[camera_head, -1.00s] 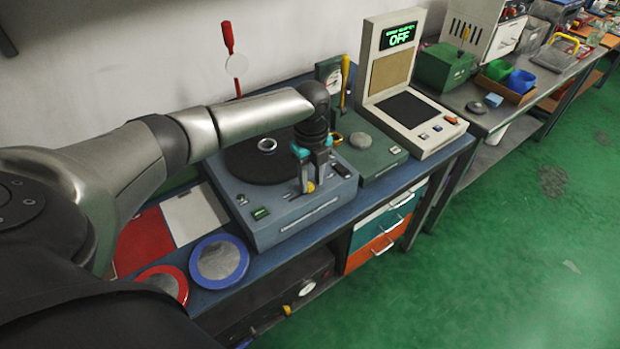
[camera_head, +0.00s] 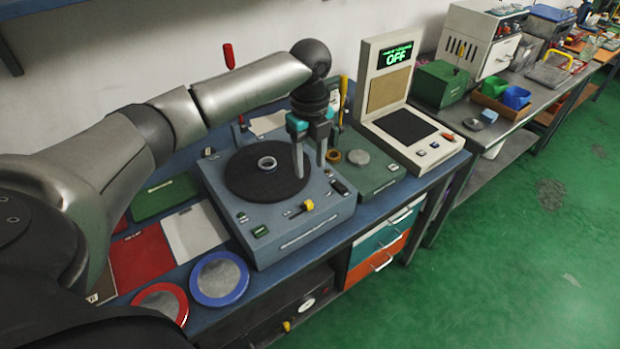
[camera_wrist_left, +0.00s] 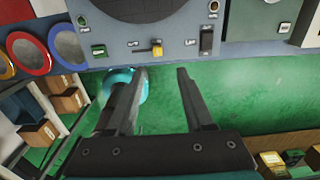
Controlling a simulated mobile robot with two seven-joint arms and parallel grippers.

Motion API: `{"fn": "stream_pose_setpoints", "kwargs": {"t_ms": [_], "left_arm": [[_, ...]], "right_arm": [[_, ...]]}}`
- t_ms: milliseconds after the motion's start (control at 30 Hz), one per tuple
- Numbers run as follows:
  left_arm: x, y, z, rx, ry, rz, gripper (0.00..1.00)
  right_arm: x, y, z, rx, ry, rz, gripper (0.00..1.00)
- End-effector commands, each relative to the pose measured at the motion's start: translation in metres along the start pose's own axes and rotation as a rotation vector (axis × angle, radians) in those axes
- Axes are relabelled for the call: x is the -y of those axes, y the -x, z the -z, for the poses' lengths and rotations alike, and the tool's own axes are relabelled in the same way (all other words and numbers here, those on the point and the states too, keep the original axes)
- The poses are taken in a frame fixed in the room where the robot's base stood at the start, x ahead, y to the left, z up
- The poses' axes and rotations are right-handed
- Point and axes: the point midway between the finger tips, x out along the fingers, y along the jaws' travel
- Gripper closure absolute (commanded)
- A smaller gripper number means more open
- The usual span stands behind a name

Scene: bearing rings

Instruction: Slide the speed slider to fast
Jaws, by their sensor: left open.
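The speed slider has a yellow knob (camera_head: 308,205) on the front of the blue-grey turntable unit (camera_head: 285,238). The knob also shows in the left wrist view (camera_wrist_left: 157,48), at the right end of its short visible track. My left gripper (camera_head: 310,166) is open and empty, above the unit and behind the knob in the head view. In the left wrist view the two fingers (camera_wrist_left: 162,72) are spread apart, with the knob beyond their tips and not touched. My right gripper is in neither view.
A dark rocker switch (camera_wrist_left: 206,40) sits right of the slider. A display unit (camera_head: 396,60) reading OFF stands behind right. Blue (camera_head: 219,257) and red-rimmed dishes lie at left.

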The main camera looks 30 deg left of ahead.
Motion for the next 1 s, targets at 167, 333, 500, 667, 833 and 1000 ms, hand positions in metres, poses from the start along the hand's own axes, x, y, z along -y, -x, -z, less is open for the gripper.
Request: {"fn": "stream_pose_setpoints", "kwargs": {"t_ms": [167,333,500,667,833,1000], "left_arm": [[0.001,0.027,0.0,0.0,-0.001,0.002,0.47],[0.0,0.036,0.0,0.0,0.0,0.0,0.47],[0.0,0.037,0.0,0.0,0.0,0.0,0.47],[0.0,0.037,0.0,0.0,0.0,0.0,0.47],[0.0,0.036,0.0,0.0,0.0,0.0,0.47],[0.001,0.022,0.014,-0.001,0.012,0.001,0.47]], "right_arm": [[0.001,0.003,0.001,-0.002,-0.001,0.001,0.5],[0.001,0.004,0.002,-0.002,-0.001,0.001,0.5],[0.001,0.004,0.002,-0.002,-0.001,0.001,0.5],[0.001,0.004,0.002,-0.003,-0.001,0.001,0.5],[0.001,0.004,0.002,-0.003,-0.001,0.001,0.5],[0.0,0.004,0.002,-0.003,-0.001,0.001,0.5]]}}
